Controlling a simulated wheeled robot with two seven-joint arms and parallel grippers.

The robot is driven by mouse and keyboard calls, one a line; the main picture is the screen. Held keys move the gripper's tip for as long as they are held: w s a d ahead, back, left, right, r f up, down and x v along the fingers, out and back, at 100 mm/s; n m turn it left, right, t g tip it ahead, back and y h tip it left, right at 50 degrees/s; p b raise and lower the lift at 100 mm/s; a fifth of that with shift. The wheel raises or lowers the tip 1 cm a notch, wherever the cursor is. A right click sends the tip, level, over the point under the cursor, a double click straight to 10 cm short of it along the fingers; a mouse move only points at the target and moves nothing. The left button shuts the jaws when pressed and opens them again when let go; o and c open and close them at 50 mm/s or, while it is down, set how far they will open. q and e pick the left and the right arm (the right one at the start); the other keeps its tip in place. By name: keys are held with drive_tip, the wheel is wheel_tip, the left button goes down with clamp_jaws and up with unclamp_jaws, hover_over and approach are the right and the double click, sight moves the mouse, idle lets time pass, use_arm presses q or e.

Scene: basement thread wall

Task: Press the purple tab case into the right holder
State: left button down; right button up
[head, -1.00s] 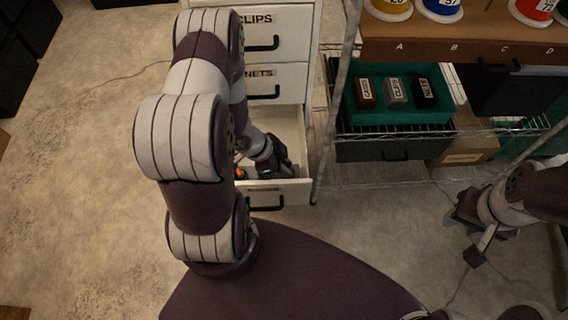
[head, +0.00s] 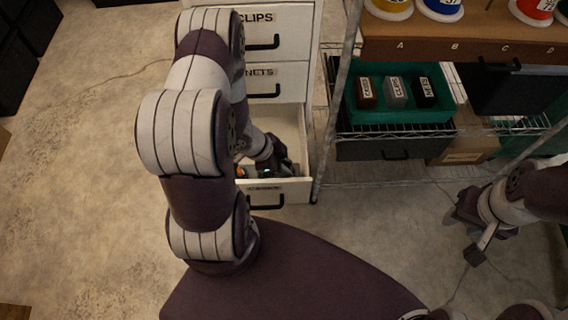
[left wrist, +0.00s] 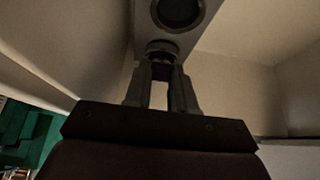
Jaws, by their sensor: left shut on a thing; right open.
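My left gripper (head: 280,166) reaches down into the open white drawer (head: 300,140) near its front. In the left wrist view the left fingers (left wrist: 162,72) are closed on a small dark round-ended piece (left wrist: 162,48). Beyond it is a grey-brown plate with a dark round hole (left wrist: 180,10). I cannot tell the piece's colour or whether it belongs to the purple tab case. No purple case or right holder can be clearly made out; my arm hides part of the drawer. My right gripper (head: 462,212) is open and empty over the floor at the right.
Closed drawers labelled CLIPS (head: 272,22) and NETS (head: 270,78) stand above the open one. A wire shelf (head: 395,133) to the right carries a green tray (head: 440,112) with brown, grey and black labelled cases. Thread spools (head: 440,10) stand on the wooden board above.

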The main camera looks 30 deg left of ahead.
use_arm(q)
drive_tip(key=c, duration=0.9)
unclamp_jaws()
drive_tip(key=shift+o, duration=0.2)
drive_tip(key=p+v, duration=0.4)
drive_tip(key=v, duration=0.8)
drive_tip(key=shift+a+r, duration=0.2)
drive_tip(key=shift+r, duration=0.1)
drive_tip(key=shift+s, duration=0.1)
